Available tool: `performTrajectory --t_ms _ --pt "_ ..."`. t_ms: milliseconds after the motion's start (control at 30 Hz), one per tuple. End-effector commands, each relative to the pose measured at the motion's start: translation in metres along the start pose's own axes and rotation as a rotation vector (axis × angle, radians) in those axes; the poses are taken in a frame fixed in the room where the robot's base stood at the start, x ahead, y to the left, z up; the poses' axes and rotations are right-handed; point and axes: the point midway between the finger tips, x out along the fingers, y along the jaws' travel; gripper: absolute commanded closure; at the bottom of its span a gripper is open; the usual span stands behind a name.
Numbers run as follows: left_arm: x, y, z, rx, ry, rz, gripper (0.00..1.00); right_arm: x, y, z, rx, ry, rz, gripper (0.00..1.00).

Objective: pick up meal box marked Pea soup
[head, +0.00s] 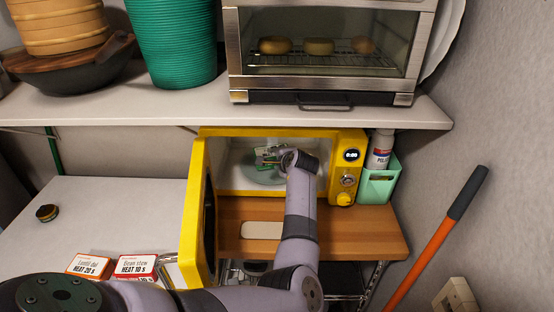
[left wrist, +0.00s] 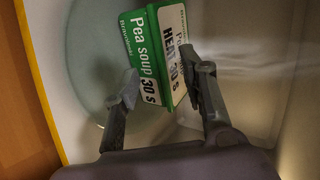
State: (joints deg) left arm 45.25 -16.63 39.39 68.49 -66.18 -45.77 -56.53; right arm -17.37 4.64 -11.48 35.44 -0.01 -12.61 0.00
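The Pea soup meal box (left wrist: 147,50), green and white with "HEAT 30 s" on its label, is inside the open yellow microwave (head: 347,176). It also shows small in the head view (head: 268,150). My left gripper (left wrist: 160,88) reaches into the microwave, with one finger on each side of the box. Both fingertips appear to touch it, so the gripper looks shut on it. The box is tilted in the wrist view and appears to be over the round glass plate (left wrist: 88,60); I cannot tell how far above. My right gripper is not in view.
The microwave door (head: 195,210) stands open to the left of my arm. Other meal boxes, Lentil dal (head: 90,265) and Bean stew (head: 134,265), lie on the white counter (head: 110,205). A toaster oven (head: 320,50) stands on the shelf above. A mint caddy (head: 378,184) holds a bottle at the right.

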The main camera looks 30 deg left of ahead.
Motion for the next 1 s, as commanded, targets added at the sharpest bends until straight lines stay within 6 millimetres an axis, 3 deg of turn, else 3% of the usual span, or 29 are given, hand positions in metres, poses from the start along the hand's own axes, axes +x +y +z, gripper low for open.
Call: performTrajectory --t_ms 67,633,1000 --pt "-0.0001 -0.0002 0.0000 0.000 0.000 0.000 0.61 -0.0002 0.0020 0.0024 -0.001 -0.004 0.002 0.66" --pt "0.0002 0.0005 0.0001 0.000 0.000 0.001 0.99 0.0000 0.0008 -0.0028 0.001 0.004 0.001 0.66" --pt "0.0007 0.0027 0.0003 0.000 -0.001 0.006 1.00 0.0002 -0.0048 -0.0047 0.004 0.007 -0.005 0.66"
